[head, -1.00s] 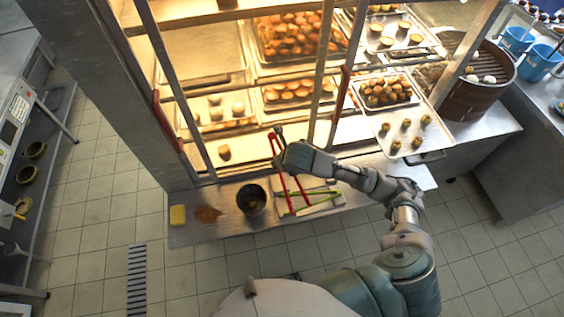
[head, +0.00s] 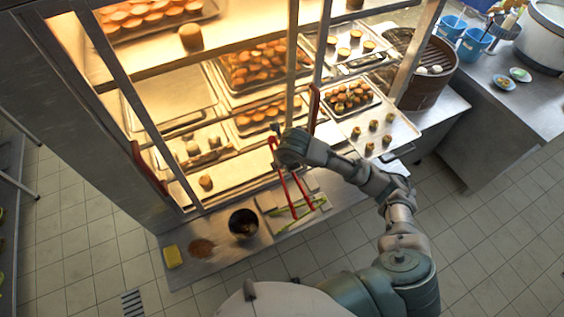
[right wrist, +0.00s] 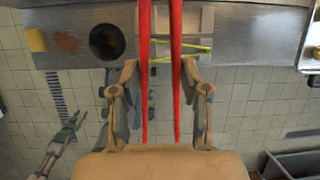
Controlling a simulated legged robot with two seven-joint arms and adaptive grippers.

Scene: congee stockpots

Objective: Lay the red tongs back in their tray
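The red tongs (head: 280,178) are held by my right gripper (head: 278,143), and their two legs point down over the steel tray (head: 264,200) on the counter ledge. In the right wrist view the red tongs (right wrist: 176,75) run between the gripper's fingers (right wrist: 160,80). Green tongs (head: 296,209) lie across the tray. I cannot tell whether the red tips touch the tray. In the right wrist view my left gripper (right wrist: 72,128) hangs low at the left, away from the counter; its opening is unclear.
A dark pot (head: 243,224) stands left of the tray. A brown spill (head: 201,248) and a yellow sponge (head: 172,256) lie further left. The heated display case with its posts (head: 292,70) rises behind. A tray of small buns (head: 387,135) sits to the right.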

